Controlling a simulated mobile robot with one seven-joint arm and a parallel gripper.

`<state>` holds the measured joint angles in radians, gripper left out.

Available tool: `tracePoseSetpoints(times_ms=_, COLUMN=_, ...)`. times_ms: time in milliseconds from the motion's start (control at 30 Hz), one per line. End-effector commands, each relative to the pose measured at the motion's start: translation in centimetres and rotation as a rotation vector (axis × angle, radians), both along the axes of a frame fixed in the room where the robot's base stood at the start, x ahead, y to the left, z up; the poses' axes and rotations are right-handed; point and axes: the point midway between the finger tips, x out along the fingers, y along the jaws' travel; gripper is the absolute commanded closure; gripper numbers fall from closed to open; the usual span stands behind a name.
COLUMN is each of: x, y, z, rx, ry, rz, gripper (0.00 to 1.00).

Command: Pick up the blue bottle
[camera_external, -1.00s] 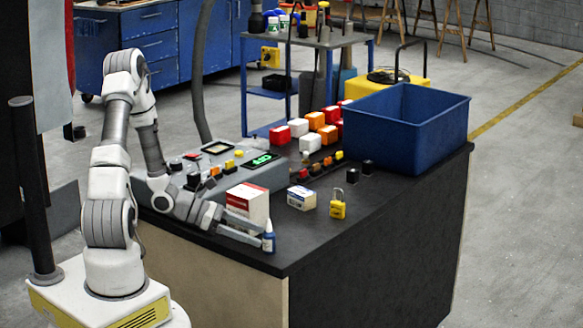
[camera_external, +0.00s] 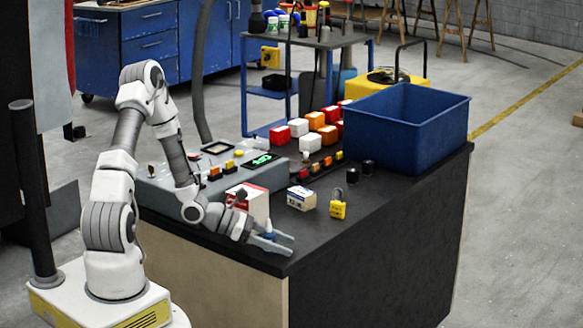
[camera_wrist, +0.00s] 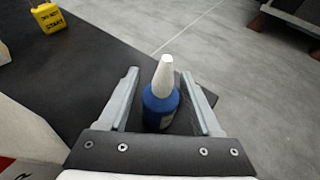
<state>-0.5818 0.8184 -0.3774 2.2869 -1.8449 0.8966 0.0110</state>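The blue bottle (camera_wrist: 160,107) has a white pointed cap and stands near the front corner of the black worktop. In the wrist view it is between the two fingers of my gripper (camera_wrist: 163,95), with a gap visible on each side. In the external view the bottle (camera_external: 269,236) is partly hidden by my gripper (camera_external: 272,243), which is low over the worktop with its fingers spread around the bottle. My gripper is open and does not visibly grasp the bottle.
A red and white box (camera_external: 250,204) stands close beside my gripper. A smaller white and blue box (camera_external: 301,197) and a yellow padlock (camera_external: 338,208) are farther right. The worktop edge (camera_external: 285,275) is close in front. A blue bin (camera_external: 407,128) stands at the back right.

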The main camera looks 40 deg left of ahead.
Motion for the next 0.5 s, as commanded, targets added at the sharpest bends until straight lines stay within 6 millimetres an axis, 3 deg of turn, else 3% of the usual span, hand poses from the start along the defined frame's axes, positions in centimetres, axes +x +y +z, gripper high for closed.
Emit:
tracePoseSetpoints(times_ms=33, x=-0.01, y=0.02, z=0.01, rx=0.000, ry=0.000, rz=0.000, gripper=0.46)
tracePoseSetpoints(times_ms=333, x=-0.02, y=0.02, z=0.01, rx=0.000, ry=0.000, rz=0.000, gripper=1.00)
tracePoseSetpoints(times_ms=500, x=-0.01, y=0.02, z=0.03, rx=0.000, ry=0.000, rz=0.000, gripper=1.00)
